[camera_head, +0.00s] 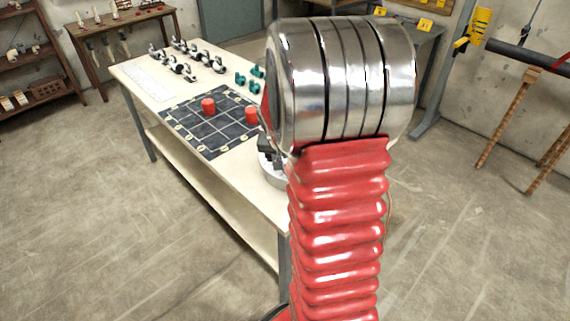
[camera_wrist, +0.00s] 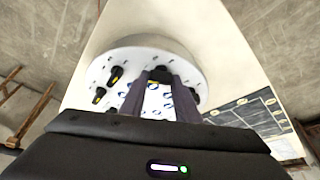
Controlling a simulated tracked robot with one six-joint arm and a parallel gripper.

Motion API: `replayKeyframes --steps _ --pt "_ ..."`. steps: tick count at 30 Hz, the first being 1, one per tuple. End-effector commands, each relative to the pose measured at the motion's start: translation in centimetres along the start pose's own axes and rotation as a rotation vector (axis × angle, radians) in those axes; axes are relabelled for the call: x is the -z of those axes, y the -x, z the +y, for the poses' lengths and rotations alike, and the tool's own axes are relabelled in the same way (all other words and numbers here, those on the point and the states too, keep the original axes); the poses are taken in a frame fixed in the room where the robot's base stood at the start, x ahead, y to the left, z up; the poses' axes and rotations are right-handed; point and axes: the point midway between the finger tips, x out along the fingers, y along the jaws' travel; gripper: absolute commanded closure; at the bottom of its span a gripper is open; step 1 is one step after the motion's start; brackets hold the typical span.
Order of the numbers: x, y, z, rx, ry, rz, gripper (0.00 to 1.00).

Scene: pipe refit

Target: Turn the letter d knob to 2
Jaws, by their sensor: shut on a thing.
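A round white panel (camera_wrist: 108,64) with several black knobs stands on the workbench in the wrist view. Part of it shows in the head view (camera_head: 273,174), mostly hidden behind my arm. My gripper (camera_wrist: 160,82) reaches onto the panel face, its two dark fingers shut on a black knob (camera_wrist: 161,73) near the top. The letters and numbers around the knobs are too small to read, so I cannot tell which letter this knob has or where it points. Other black knobs with yellow marks (camera_wrist: 115,75) sit to the left on the panel.
Teal parts (camera_head: 240,78) and several black-and-metal fittings (camera_head: 185,58) stand behind. Open floor lies left of the bench.

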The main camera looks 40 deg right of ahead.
Motion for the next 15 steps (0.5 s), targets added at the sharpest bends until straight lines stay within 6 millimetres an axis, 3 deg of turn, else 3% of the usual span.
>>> replayKeyframes --steps 15 --pt "-0.11 -0.11 -0.3 -0.115 -0.274 -0.003 0.93"
